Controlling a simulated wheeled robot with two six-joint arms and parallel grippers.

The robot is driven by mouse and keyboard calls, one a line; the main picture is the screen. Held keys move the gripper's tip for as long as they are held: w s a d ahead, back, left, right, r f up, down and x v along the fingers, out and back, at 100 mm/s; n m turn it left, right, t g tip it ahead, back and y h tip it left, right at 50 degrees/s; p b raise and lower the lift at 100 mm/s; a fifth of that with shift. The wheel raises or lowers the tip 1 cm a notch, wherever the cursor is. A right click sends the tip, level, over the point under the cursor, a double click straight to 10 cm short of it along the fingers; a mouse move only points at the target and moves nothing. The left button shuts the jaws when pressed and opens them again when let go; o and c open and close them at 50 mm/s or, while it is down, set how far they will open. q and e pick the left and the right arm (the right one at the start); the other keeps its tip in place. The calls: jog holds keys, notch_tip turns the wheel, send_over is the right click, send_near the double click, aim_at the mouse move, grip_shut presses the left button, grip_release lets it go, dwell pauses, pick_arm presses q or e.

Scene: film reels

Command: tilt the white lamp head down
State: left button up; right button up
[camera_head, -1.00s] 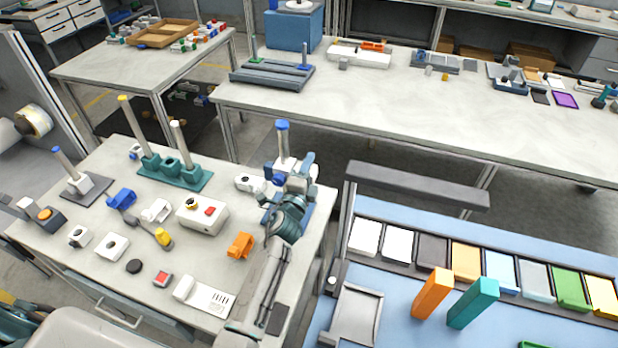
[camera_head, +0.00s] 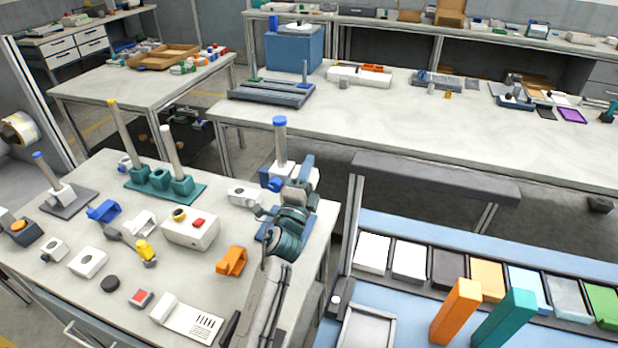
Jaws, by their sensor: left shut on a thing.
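The white lamp head (camera_head: 243,194) is a pale rounded piece with a dark opening, on the left side of an upright post (camera_head: 280,143) with a blue cap. The post stands in a white block on a blue base (camera_head: 314,221), partly hidden by my left arm. My left gripper (camera_head: 263,212) comes up from below and is shut at the right end of the lamp head. My wrist covers most of the contact, so the exact grip is unclear. My right gripper is not in view.
On the same table are a white box (camera_head: 190,230) with a red button, an orange clip (camera_head: 232,261), a teal stand (camera_head: 165,184) with two posts, and several small parts. A blue work surface with coloured bins and upright orange (camera_head: 457,312) and teal (camera_head: 504,318) blocks lies right.

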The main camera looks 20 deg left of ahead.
pick_arm(q)
jog(key=shift+f, duration=0.3)
jog(key=o, duration=0.9)
jog(key=shift+o, duration=0.4)
jog(key=shift+s+r, duration=0.1)
jog(key=shift+r, duration=0.1)
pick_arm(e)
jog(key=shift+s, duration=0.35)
pick_arm(q)
jog(key=shift+s+f, duration=0.25)
jog(key=shift+s, duration=0.05)
jog(key=b+v, duration=0.2)
jog(key=v, duration=0.8)
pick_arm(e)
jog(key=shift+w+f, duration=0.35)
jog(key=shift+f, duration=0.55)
pick_arm(q)
jog(key=shift+o, duration=0.4)
jog(key=shift+s+r, duration=0.1)
